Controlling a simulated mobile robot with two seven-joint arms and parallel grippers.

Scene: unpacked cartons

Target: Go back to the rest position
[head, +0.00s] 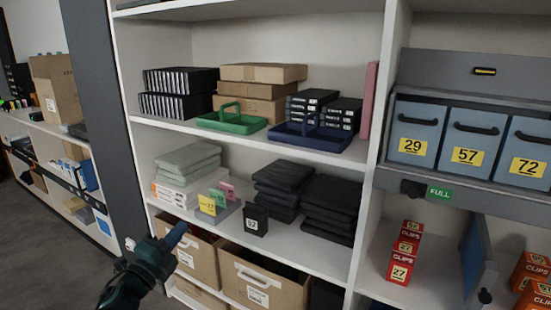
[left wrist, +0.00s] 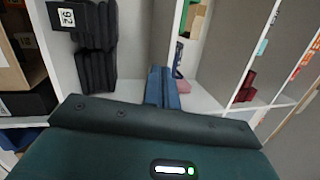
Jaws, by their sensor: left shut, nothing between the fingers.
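My left gripper (head: 176,236) shows in the lower left of the head view, in front of the shelf unit. Its blue fingers are shut with nothing between them. In the left wrist view the shut blue fingers (left wrist: 162,88) point away from the dark green gripper body. The gripper is apart from the shelf goods, in front of the cardboard bins (head: 196,258) on the lower shelf. My right gripper is in neither view.
The white shelf unit (head: 330,263) stands close ahead. Its middle shelf holds dark folded stacks (head: 331,205) and a black box numbered 92 (left wrist: 66,15). Blue drawers (head: 468,152) and red clip boxes (head: 402,260) are at right. Grey floor (head: 50,265) is open at lower left.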

